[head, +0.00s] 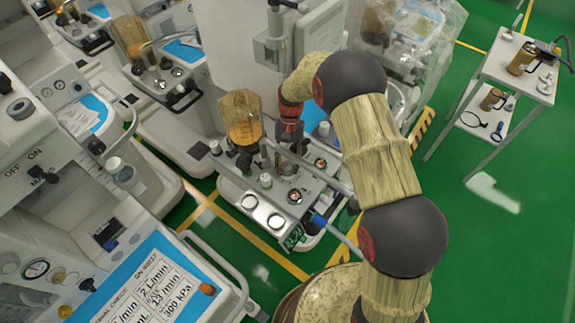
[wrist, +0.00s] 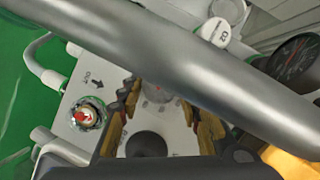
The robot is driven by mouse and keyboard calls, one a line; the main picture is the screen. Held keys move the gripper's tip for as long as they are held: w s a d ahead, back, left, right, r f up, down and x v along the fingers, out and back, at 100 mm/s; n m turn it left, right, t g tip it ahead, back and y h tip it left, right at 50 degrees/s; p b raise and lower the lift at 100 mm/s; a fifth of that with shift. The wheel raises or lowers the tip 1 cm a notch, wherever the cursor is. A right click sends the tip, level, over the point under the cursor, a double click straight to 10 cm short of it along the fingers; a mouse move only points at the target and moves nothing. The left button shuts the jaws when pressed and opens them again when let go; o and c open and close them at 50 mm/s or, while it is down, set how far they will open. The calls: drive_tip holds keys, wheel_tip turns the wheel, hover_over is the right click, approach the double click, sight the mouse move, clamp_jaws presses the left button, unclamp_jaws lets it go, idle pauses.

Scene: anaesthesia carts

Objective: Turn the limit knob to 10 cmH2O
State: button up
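In the wrist view my gripper (wrist: 163,112) is open, its two yellow-padded fingers apart. Between and beyond them lies a pale panel with small printed marks, and a dark round knob-like part (wrist: 148,144) shows low between the fingers. I cannot tell for sure whether this is the limit knob, nor read its setting. A thick grey tube (wrist: 200,62) crosses in front and hides part of the panel. In the head view my gripper (head: 289,150) is over the middle cart's top (head: 232,187), behind a grey tube, so its fingertips are poorly seen.
A red-centred round fitting (wrist: 88,115) in a green ring sits left of the fingers, beside a printed arrow. A white O2 knob (wrist: 215,32) and a black gauge (wrist: 293,62) are to the right. An amber canister (head: 240,118) stands close left of my gripper.

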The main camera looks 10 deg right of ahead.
drive_tip(key=o, duration=0.4)
idle(0.3)
